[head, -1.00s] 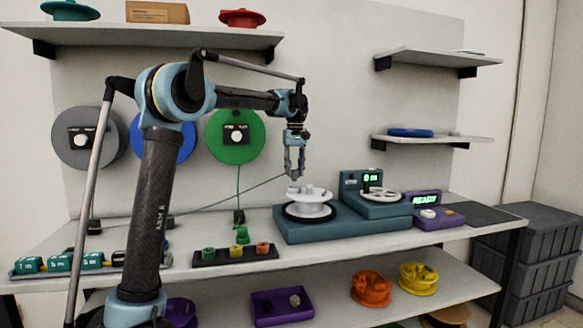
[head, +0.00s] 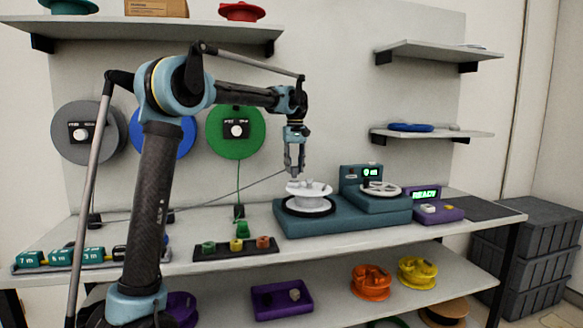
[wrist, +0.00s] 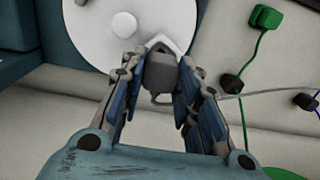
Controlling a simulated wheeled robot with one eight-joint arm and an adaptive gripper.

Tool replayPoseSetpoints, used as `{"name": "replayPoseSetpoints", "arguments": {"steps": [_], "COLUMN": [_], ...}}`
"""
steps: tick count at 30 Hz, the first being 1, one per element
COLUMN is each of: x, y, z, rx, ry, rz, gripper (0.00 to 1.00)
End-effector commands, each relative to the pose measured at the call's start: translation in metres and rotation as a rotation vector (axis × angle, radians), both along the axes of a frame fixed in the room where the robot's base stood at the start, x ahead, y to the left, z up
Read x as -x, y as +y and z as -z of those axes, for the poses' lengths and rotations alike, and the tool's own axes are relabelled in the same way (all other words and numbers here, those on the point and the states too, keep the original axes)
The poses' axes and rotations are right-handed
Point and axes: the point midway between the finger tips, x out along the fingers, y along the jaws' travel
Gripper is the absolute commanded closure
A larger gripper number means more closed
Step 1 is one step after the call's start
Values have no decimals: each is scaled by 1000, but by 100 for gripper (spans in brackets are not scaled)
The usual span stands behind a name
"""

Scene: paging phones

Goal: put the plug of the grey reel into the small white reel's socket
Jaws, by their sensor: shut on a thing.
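My gripper (head: 294,175) is shut on the grey plug (wrist: 160,72), pointing down just above the left rim of the small white reel (head: 312,188). In the wrist view the plug's front end is at the white V-shaped socket (wrist: 166,40) on the edge of the white reel (wrist: 95,30). I cannot tell whether the plug is inside the socket or just over it. The grey reel (head: 78,149) hangs on the wall at the far left. Its thin grey cord (head: 235,192) runs across to my gripper. The white reel sits on a teal machine (head: 345,222).
A blue reel (head: 178,135) and a green reel (head: 248,142) hang beside the grey one. The green cord ends near a dark tray of small coloured pieces (head: 222,252). A purple box with a green READY display (head: 424,193) stands right of the machine.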

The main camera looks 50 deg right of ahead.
Motion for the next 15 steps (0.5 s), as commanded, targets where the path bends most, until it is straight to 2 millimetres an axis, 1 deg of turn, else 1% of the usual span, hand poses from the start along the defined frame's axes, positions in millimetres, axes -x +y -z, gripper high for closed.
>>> {"name": "replayPoseSetpoints", "arguments": {"steps": [15], "x": [0], "y": [0], "z": [10], "rx": [0], "ry": [0], "rz": [0], "gripper": [88]}}
